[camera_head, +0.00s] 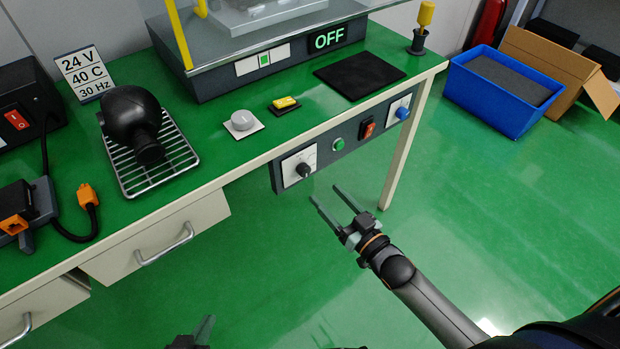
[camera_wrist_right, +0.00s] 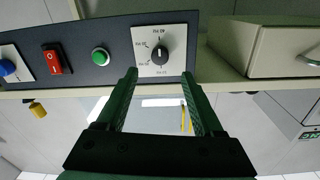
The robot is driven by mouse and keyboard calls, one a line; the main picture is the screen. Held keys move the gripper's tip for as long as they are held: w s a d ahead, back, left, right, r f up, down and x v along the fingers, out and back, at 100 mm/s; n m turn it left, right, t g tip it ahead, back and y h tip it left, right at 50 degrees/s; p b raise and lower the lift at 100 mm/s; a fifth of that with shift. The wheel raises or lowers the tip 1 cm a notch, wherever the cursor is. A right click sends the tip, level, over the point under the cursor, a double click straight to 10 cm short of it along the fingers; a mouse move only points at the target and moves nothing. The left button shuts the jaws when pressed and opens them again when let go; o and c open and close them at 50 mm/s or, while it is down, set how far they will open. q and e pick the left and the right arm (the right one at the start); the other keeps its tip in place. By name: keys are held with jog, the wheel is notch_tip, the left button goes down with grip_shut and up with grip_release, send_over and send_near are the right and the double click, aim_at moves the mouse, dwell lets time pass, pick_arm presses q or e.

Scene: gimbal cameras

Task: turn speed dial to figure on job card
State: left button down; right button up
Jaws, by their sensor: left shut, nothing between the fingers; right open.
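The job card (camera_head: 85,72) stands at the back left of the bench and reads 24 V, 40 C, 30 Hz. The speed dial (camera_head: 303,170) is a black knob on a white plate at the left end of the front panel. It also shows in the right wrist view (camera_wrist_right: 160,56), its white pointer mark toward the picture's top; the small upside-down labels are hard to read. My right gripper (camera_head: 328,199) is open and empty, below and right of the dial, apart from it. My left gripper (camera_head: 208,321) is shut at the bottom edge, below the bench.
The panel also holds a green button (camera_head: 338,144), a red rocker switch (camera_head: 367,130) and a blue knob (camera_head: 402,112). A drawer handle (camera_head: 165,245) juts out left of the panel. The display (camera_head: 329,39) reads OFF. Floor in front of the panel is free.

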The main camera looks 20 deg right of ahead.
aim_at(306, 173)
jog(key=b+x, duration=0.1)
jog(key=x, duration=0.7)
grip_shut()
dwell(0.5)
